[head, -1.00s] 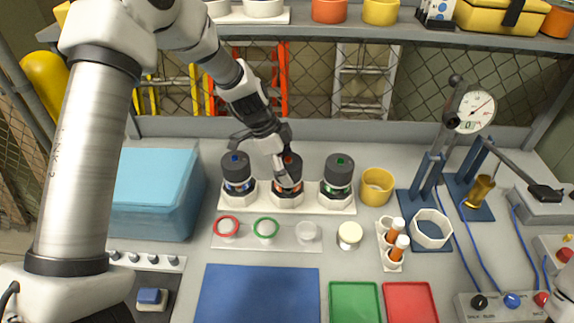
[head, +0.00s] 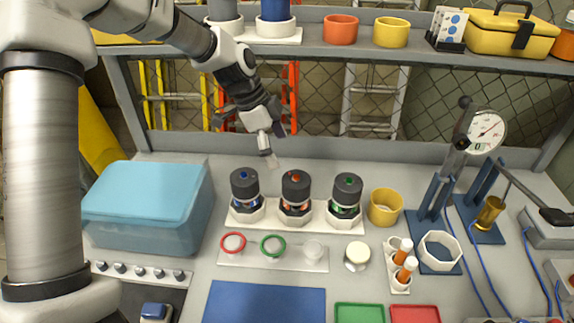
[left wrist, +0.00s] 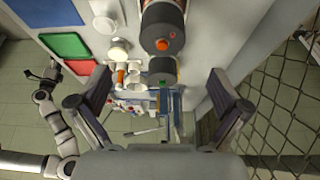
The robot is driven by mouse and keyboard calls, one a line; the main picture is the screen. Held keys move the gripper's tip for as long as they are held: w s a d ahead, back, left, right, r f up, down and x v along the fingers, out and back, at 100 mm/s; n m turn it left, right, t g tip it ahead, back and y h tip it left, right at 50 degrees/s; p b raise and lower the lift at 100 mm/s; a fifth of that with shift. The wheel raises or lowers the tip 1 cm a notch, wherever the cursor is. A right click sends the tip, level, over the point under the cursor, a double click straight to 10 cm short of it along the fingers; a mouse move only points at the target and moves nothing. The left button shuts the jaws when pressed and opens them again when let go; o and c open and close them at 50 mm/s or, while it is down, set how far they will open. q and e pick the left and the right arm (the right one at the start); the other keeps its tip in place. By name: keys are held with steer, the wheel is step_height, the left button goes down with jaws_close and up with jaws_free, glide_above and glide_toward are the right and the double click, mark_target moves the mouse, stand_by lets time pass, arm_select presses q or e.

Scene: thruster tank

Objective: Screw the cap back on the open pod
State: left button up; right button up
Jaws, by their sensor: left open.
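Three pods stand upright in a row in a white holder (head: 330,224). They are the blue-marked pod (head: 245,190), the red-marked pod (head: 295,198) and the green-marked pod (head: 345,197). Each has a dark grey cap on top; I cannot tell how tightly any is screwed. My left gripper (head: 262,145) is open and empty, raised behind the pods and apart from them. In the left wrist view its spread fingers (left wrist: 160,106) frame the green-marked pod (left wrist: 162,72), with the red-marked pod (left wrist: 164,22) beyond. My right arm's end (left wrist: 48,70) is small and unclear there.
A white strip (head: 290,258) with red and green rings lies before the pods. A blue box (head: 145,212) stands left, a yellow cup (head: 384,206) right. A shelf (head: 310,52) runs above.

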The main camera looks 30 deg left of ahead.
mark_target(297, 180)
arm_select(q)
steer(key=n+y, duration=0.1)
steer(key=n, duration=0.6)
steer(key=w+d+f+n+t+y+p, duration=0.1)
steer(key=n+y, duration=0.1)
steer(key=n, duration=0.6)
steer(key=d+f+n+y, duration=0.1)
steer(key=n+y, duration=0.1)
steer(key=n, duration=0.6)
steer(key=shift+w+d+t, duration=0.15)
steer(key=shift+w+t, duration=0.15)
steer(key=shift+t, duration=0.1)
steer(key=d, duration=0.1)
steer(key=s+d+m+y+p, duration=0.1)
steer(key=s+d+f+y, duration=0.1)
steer(key=d, duration=0.1)
steer(key=shift+f+p, duration=0.1)
steer(key=shift+p, duration=0.25)
steer(key=shift+f+m, duration=0.25)
steer(key=shift+m, duration=0.05)
steer(key=b+x, duration=0.2)
steer(key=x, duration=0.5)
steer(key=shift+a, duration=0.15)
steer(key=shift+w+f, duration=0.2)
steer(key=shift+f, duration=0.15)
